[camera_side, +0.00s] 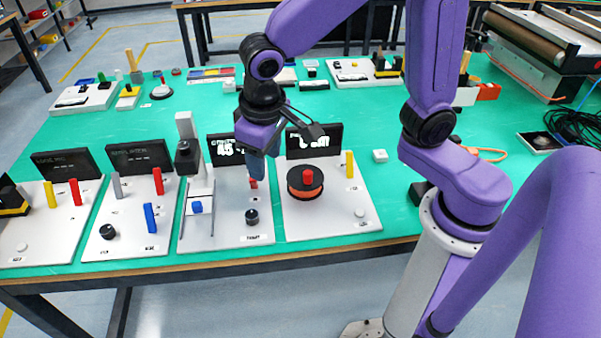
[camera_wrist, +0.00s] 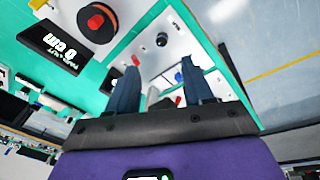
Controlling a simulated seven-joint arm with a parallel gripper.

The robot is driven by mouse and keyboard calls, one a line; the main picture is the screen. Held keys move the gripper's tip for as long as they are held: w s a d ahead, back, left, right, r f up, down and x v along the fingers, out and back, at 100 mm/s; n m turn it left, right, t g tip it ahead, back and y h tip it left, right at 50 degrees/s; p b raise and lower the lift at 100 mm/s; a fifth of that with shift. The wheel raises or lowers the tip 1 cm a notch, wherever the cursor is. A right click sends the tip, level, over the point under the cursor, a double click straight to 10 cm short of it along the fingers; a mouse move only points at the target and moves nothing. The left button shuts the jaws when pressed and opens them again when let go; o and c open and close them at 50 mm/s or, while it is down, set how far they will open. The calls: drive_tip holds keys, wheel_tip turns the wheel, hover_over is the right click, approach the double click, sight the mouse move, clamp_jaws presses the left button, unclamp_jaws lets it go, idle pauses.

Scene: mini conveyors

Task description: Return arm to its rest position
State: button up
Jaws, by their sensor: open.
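My gripper (camera_side: 256,182) hangs over the white station board with the height stand, in front of its black display. In the wrist view my gripper (camera_wrist: 157,80) has its two dark blue fingers apart with nothing held between them. Behind the fingers lie the white board (camera_wrist: 170,30) and part of a red peg (camera_wrist: 178,101). In the side view the red peg (camera_side: 253,183) shows close to the fingertips; I cannot tell whether they touch it.
The grey stand (camera_side: 190,135) with a blue block (camera_side: 197,207) is just left of my gripper. A black-and-orange spool (camera_side: 305,188) with a red knob is to the right, before a display (camera_side: 314,141). More boards with pegs stand left.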

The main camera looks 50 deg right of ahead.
drive_tip(key=s+d+n, duration=0.5)
drive_tip(key=s, duration=0.3)
drive_tip(key=s+d+n+g+y, duration=0.1)
drive_tip(key=s+d+n, duration=0.4)
drive_tip(key=s, duration=0.4)
drive_tip(key=shift+d, duration=0.8)
